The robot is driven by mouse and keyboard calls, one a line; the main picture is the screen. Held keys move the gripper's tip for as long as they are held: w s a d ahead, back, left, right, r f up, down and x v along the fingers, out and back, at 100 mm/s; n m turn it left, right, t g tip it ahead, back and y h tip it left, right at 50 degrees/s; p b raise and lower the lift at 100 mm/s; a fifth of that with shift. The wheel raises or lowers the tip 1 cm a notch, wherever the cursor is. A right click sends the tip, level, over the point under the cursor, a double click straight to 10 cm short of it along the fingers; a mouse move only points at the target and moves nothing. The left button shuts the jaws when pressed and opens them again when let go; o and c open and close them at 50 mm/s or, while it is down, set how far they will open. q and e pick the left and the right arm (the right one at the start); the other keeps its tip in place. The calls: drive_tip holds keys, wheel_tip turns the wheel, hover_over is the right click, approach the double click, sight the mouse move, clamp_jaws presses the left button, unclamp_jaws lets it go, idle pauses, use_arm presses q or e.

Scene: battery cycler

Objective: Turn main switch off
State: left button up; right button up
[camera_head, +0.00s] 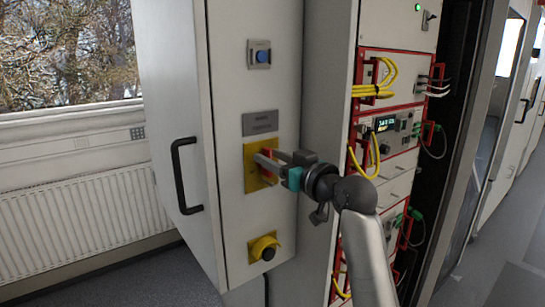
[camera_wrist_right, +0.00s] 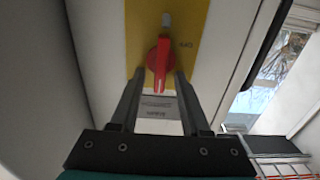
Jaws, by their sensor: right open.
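The main switch is a red rotary handle (camera_wrist_right: 159,65) on a yellow plate (camera_head: 251,169) on the narrow front of a grey cabinet. In the head view the red handle (camera_head: 267,163) is partly hidden by my right gripper (camera_head: 262,168). My right gripper is open, its two fingers pointing at the plate. In the right wrist view the handle lies between the line of the fingertips (camera_wrist_right: 157,75), with one finger on either side. I cannot tell whether the fingers touch it. My left gripper is in neither view.
A blue button (camera_head: 262,56) sits above the switch and a yellow-mounted black knob (camera_head: 267,253) below it. A black door handle (camera_head: 184,175) sticks out at left. A rack (camera_head: 392,125) with yellow cables stands at right.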

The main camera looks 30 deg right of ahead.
clamp_jaws()
idle(0.3)
idle(0.3)
